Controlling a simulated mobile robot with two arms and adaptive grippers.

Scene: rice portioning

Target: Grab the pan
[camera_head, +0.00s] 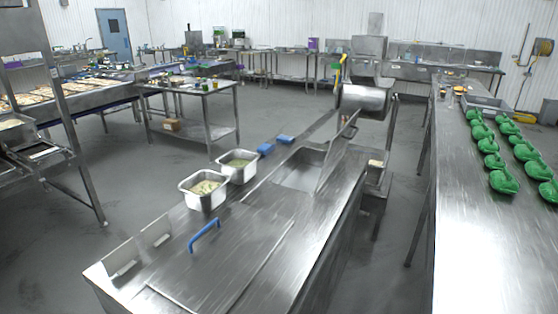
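Two steel pans stand at the left edge of the metal counter in the middle of the head view. The nearer pan (204,201) is rectangular and holds pale, rice-like food. The farther pan (239,174) stands just behind it to the right and holds pale greenish food. Both look upright. I cannot tell which one the task means. Neither of my grippers is in view.
The metal counter (300,230) has a raised blue handle (205,235) near its front left and an open basin (300,168) farther back. Two blue items (265,150) lie beyond the pans. Green bundles (503,181) line the right counter (480,250). Grey floor lies between the counters.

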